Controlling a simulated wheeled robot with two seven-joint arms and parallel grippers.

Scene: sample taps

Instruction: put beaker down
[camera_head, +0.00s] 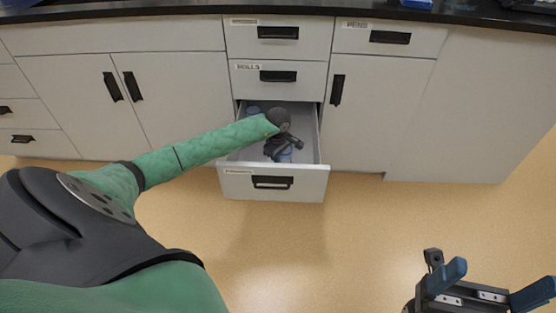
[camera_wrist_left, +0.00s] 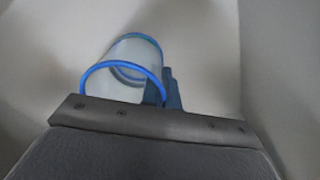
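The beaker (camera_wrist_left: 112,88) is clear with blue rims and shows tilted in the left wrist view, just past my left gripper. My left gripper (camera_wrist_left: 165,90) has its blue fingers close together at the beaker's right edge, seemingly shut on its wall. In the head view my left gripper (camera_head: 284,153) points down inside the open drawer (camera_head: 273,184), and my arm hides most of what it holds. I cannot tell whether the beaker touches the drawer floor. My right gripper (camera_head: 489,288) is open and empty at the lower right, over the floor.
A small blue-rimmed item (camera_head: 253,110) lies at the back left of the drawer, partly hidden by my arm. The drawer walls stand close around my left gripper. Closed drawers (camera_head: 278,75) and cabinet doors surround it. The tan floor (camera_head: 330,230) in front is clear.

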